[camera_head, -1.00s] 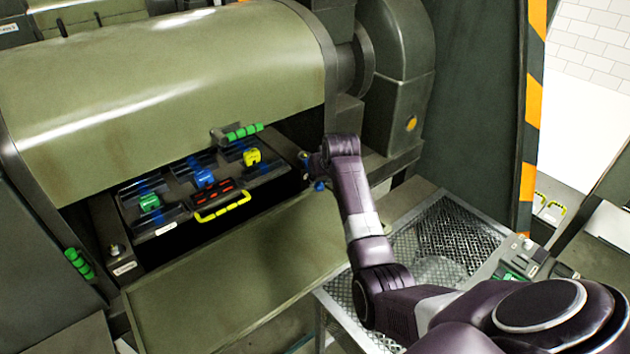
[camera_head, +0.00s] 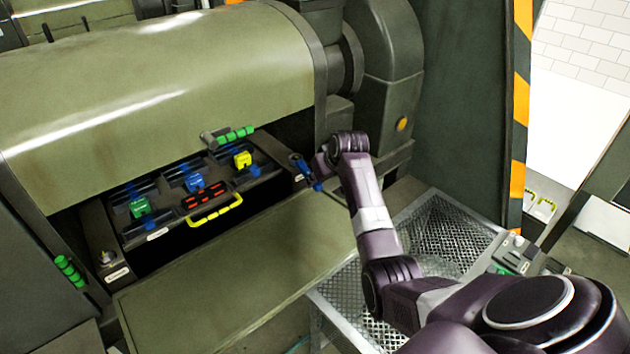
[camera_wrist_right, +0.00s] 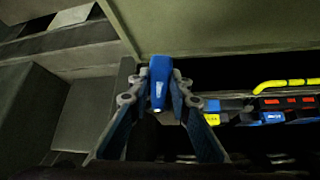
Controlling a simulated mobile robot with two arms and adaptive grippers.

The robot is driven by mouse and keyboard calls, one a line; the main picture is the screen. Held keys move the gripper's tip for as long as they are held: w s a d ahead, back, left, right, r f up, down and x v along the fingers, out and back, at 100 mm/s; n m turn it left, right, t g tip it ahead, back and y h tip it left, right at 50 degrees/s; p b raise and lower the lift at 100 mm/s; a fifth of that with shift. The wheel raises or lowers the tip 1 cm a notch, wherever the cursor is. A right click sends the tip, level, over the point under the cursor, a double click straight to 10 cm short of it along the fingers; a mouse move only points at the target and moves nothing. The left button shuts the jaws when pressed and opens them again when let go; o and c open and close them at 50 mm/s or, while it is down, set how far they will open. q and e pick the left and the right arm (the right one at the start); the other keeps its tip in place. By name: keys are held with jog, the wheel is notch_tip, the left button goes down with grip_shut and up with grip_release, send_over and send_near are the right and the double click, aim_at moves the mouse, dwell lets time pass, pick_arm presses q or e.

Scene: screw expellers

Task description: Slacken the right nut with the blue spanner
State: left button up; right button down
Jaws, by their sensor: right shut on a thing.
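The blue spanner (camera_head: 306,170) is at the right end of the machine's opening in the head view. My right gripper (camera_head: 322,168) is shut on it. In the wrist view the blue spanner (camera_wrist_right: 158,82) shows between the fingers of my right gripper (camera_wrist_right: 163,125). The spanner's far end lies over the right end plate. The right nut is not clearly seen there, so I cannot tell whether the spanner is around it or beside it. A left nut (camera_head: 105,257) stands on the opposite plate. My left gripper is not in view.
A tray with green (camera_head: 140,207), blue (camera_head: 194,184) and yellow (camera_head: 242,160) blocks and a yellow handle (camera_head: 215,211) sits in the opening. The green cover (camera_head: 160,80) hangs above. A mesh platform (camera_head: 440,235) lies below my arm.

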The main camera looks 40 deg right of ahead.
jog(key=shift+d+n+y, duration=0.4)
jog(key=shift+d+n, duration=0.4)
jog(key=shift+d, duration=0.3)
jog(key=shift+d+n+y+b, duration=0.5)
jog(key=shift+d+n+b, duration=0.2)
jog(key=shift+d+b, duration=0.3)
